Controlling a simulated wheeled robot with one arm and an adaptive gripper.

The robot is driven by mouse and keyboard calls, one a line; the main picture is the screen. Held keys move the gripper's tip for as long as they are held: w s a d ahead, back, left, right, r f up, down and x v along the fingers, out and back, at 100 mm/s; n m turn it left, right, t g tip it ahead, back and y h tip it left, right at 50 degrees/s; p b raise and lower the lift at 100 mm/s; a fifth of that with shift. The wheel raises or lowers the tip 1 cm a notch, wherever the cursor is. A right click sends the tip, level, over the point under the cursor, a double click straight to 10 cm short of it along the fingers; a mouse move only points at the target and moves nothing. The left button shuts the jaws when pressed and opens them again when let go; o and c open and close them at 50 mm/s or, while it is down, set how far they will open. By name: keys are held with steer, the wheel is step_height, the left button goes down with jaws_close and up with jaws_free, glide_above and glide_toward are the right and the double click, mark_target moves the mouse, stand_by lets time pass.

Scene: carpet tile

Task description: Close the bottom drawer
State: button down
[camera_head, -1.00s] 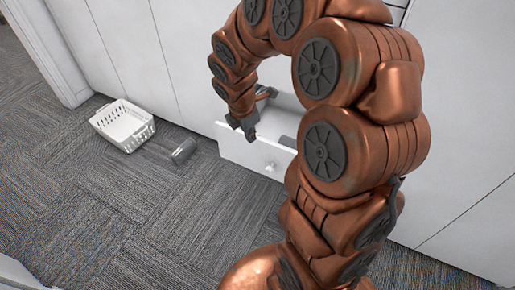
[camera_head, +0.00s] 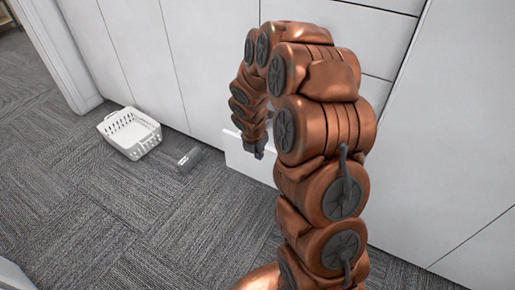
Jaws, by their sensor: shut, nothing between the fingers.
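The bottom drawer (camera_head: 238,157) is a white drawer low in the white cabinet. Its front stands out a little from the cabinet face, and its left part shows. Its right part, most of its inside and its knob are hidden behind my arm. My gripper (camera_head: 259,154) is shut and empty, pointing down at the drawer front near its top edge. I cannot tell whether it touches the front.
A white slatted basket (camera_head: 131,134) stands on the grey carpet by the cabinet at the left. A small dark grey object (camera_head: 189,159) lies between it and the drawer. The carpet (camera_head: 160,220) in front is clear.

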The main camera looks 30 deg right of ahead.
mark_target(266, 150)
steer(key=shift+w+d+f, duration=0.4)
steer(key=shift+d+f, duration=0.2)
steer(key=shift+d, duration=0.1)
steer(key=shift+w+d+f, duration=0.4)
steer(key=shift+d+f, duration=0.15)
steer(key=shift+d, duration=0.15)
steer(key=shift+w+d+f, duration=0.4)
steer(key=shift+d+f, duration=0.2)
steer(key=shift+d, duration=0.1)
steer(key=shift+r, duration=0.1)
